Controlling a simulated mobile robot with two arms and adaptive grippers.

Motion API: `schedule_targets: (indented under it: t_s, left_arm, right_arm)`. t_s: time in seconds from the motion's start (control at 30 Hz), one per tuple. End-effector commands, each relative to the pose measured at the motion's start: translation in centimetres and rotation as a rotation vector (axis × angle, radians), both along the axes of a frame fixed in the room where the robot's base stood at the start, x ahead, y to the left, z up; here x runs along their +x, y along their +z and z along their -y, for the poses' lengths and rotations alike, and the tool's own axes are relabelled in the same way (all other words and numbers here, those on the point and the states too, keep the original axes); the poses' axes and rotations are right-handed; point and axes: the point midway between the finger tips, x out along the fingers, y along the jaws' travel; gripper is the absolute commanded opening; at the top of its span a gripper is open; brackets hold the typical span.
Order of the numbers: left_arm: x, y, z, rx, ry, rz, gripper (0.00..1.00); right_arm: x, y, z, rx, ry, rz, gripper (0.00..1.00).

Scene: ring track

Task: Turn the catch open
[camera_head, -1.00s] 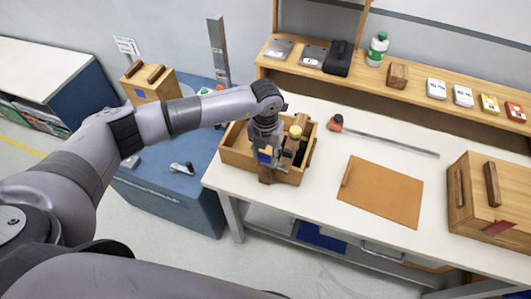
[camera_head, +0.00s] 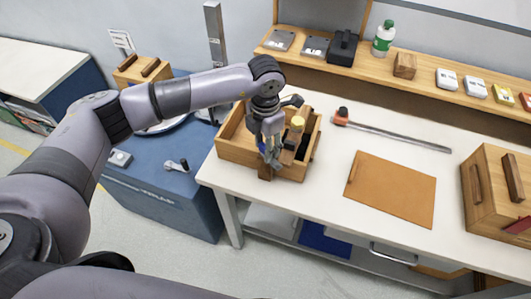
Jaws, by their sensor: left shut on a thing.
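An open wooden box (camera_head: 233,150) stands at the left end of the white workbench. A small dark-brown wooden catch (camera_head: 265,172) is at the middle of its front wall. My left gripper (camera_head: 272,161) points down at this front wall, with its fingers shut at the catch. The fingers hide part of it, so its exact angle is hard to tell. A yellow-topped item (camera_head: 297,123) and dark items stand inside the box, just right of the gripper. My right gripper is out of view.
An orange-brown board (camera_head: 392,190) and a long bar with an orange end (camera_head: 395,130) lie on the bench. A closed wooden case (camera_head: 490,210) stands at right. A shelf (camera_head: 425,85) runs along the back. A blue cabinet (camera_head: 165,205) stands at left.

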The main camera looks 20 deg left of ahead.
Motion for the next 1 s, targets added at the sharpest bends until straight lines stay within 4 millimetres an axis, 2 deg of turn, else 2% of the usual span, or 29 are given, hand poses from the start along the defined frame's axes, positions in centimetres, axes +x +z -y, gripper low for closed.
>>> schedule_targets:
  t_s: [0.03,0.5,0.8,1.0]
  left_arm:
    - [0.1,-0.7,-0.1,0.0,-0.046,0.005,0.09]
    - [0.1,-0.6,0.0,0.001,-0.491,0.005,0.09]
    - [0.1,-0.4,0.0,0.001,-0.756,0.006,0.09]
    - [0.1,-0.3,0.0,0.0,-0.891,0.004,0.09]
  right_arm:
    - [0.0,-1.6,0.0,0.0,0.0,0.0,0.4]
    - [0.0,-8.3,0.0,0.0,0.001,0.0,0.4]
    - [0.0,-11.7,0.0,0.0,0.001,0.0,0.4]
    - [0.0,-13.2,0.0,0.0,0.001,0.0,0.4]
